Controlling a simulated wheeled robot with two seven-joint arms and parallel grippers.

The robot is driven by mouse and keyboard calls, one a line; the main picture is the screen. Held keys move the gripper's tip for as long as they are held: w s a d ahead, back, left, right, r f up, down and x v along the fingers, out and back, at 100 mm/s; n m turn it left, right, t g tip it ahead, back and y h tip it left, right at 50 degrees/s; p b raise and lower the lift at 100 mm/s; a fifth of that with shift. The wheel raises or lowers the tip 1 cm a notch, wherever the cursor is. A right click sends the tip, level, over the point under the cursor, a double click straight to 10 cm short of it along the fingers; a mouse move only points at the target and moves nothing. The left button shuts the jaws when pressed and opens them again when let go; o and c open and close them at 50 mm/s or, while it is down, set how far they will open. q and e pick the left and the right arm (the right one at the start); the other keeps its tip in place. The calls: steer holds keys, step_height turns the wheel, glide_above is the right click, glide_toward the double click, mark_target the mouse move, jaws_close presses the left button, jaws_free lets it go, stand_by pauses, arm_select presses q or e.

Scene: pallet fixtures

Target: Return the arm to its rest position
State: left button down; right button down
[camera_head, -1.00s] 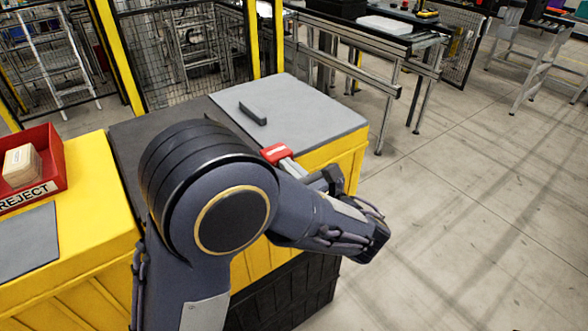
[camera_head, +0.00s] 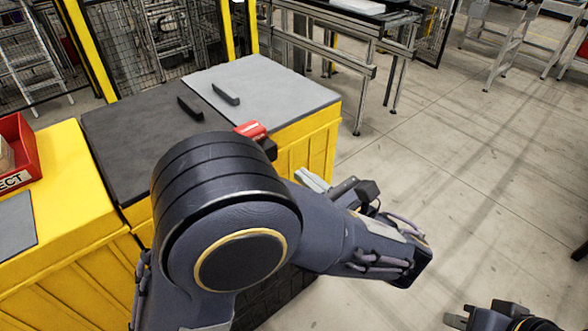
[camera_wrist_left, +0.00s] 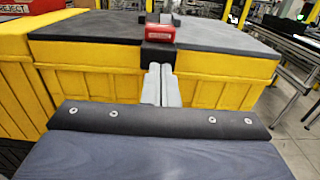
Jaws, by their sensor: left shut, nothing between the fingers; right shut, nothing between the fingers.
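My left arm crosses the middle of the head view. Its gripper (camera_head: 313,180) has pale grey fingers held together and empty, in front of the yellow table's front edge. In the left wrist view the same fingers (camera_wrist_left: 161,85) lie side by side, pointing toward a red block on a black mount (camera_wrist_left: 161,34) at the table edge. In the head view the red block (camera_head: 250,129) stands beyond the arm, apart from the fingers, partly hidden. My right gripper (camera_head: 458,318) shows only partly at the bottom right, shut, over the floor.
Two dark bars lie on the tabletop, one on the dark mat (camera_head: 189,108), one on the light grey mat (camera_head: 226,94). A red REJECT bin (camera_head: 24,150) stands on the yellow surface at left. A metal-framed conveyor (camera_head: 345,45) is behind. The floor at right (camera_head: 450,170) is clear.

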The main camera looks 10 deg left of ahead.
arm_select(q)
steer(key=shift+s+d, duration=0.15)
stand_by(0.4)
steer(key=s+a+f+n+g+h, duration=0.4)
steer(key=s+a+n+g, duration=0.15)
steer(key=a, duration=0.35)
steer(key=s+a+f+n+g+h, duration=0.4)
steer(key=a+n+g, duration=0.15)
steer(key=a, duration=0.25)
steer(key=s+d+n+t+h, duration=0.2)
steer(key=s+n+t+h, duration=0.3)
steer(key=n, duration=1.1)
steer(key=s+h, duration=0.3)
steer(key=h, duration=0.2)
steer(key=shift+d+r+t, duration=0.15)
steer(key=shift+d+t, duration=0.15)
steer(key=shift+d, duration=0.1)
